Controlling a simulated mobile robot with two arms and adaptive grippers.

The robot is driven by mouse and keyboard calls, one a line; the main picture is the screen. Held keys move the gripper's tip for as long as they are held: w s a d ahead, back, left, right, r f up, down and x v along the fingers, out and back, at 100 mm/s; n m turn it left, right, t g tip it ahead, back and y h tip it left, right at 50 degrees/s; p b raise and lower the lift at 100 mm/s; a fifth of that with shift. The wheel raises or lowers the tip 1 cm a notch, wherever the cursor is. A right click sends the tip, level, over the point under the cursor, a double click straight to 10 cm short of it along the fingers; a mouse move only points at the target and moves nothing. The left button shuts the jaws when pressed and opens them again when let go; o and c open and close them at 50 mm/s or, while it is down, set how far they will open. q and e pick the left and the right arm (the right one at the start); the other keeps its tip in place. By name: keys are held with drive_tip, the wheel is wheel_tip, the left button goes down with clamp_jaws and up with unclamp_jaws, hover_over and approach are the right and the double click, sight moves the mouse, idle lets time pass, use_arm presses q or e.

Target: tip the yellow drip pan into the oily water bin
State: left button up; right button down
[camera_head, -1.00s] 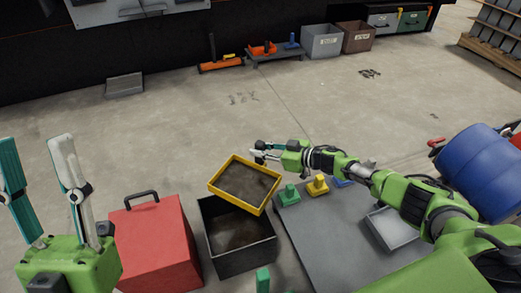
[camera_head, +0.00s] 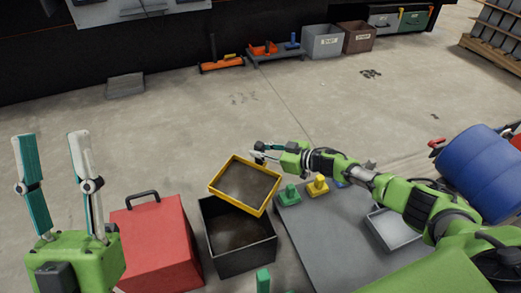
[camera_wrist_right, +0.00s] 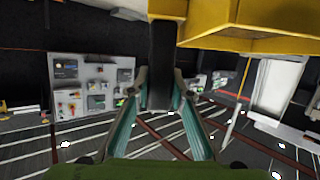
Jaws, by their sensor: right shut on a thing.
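The yellow drip pan (camera_head: 245,186) has dark contents and is held in the air, slightly tilted, over the back part of the black bin (camera_head: 242,262). The bin is open, with a dark brown surface inside; I take it as the oily water bin. My right gripper (camera_head: 261,153) is shut on the pan at its back right edge. In the right wrist view the pan's yellow underside (camera_wrist_right: 255,38) fills the upper right, and the right gripper's fingers (camera_wrist_right: 162,85) close on a dark part. My left gripper (camera_head: 52,150) is open and empty, fingers upward, at the far left.
A red box (camera_head: 160,245) with a black handle stands directly left of the bin. A grey platform (camera_head: 330,235) with green, yellow and blue pieces and a grey tray (camera_head: 393,228) lies right of it. A blue barrel (camera_head: 482,175) lies further right.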

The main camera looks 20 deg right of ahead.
drive_tip(key=shift+s+a+r+p, duration=0.15)
drive_tip(key=shift+a+r+p, duration=0.2)
drive_tip(key=shift+r, duration=0.2)
drive_tip(key=shift+s+a+r+n+p, duration=0.2)
drive_tip(key=shift+r+n+p, duration=0.2)
drive_tip(key=shift+r+n, duration=0.15)
drive_tip(key=shift+s+a+r+h, duration=0.2)
drive_tip(key=shift+r+h, duration=0.1)
drive_tip(key=shift+r, duration=0.1)
use_arm(q)
drive_tip(key=w+f+g+y+p, duration=0.1)
drive_tip(key=w+f+g+y, duration=0.2)
drive_tip(key=w+f+g, duration=0.45)
wheel_tip(320, 180, down, 18)
drive_tip(key=a+g+y+p, duration=0.1)
drive_tip(key=g+y+p, duration=0.1)
drive_tip(key=g, duration=0.5)
drive_tip(key=shift+s+a+p, duration=0.3)
drive_tip(key=shift+s+p, duration=0.15)
drive_tip(key=shift+p, duration=0.05)
use_arm(e)
drive_tip(key=s+a+r+n+t+h, duration=0.1)
drive_tip(key=s+a+r+n+t, duration=0.2)
drive_tip(key=s+a+r+n, duration=0.3)
drive_tip(key=shift+s+a+r+n, duration=0.35)
drive_tip(key=shift+s+a+r, duration=0.05)
drive_tip(key=shift+a+r, duration=0.7)
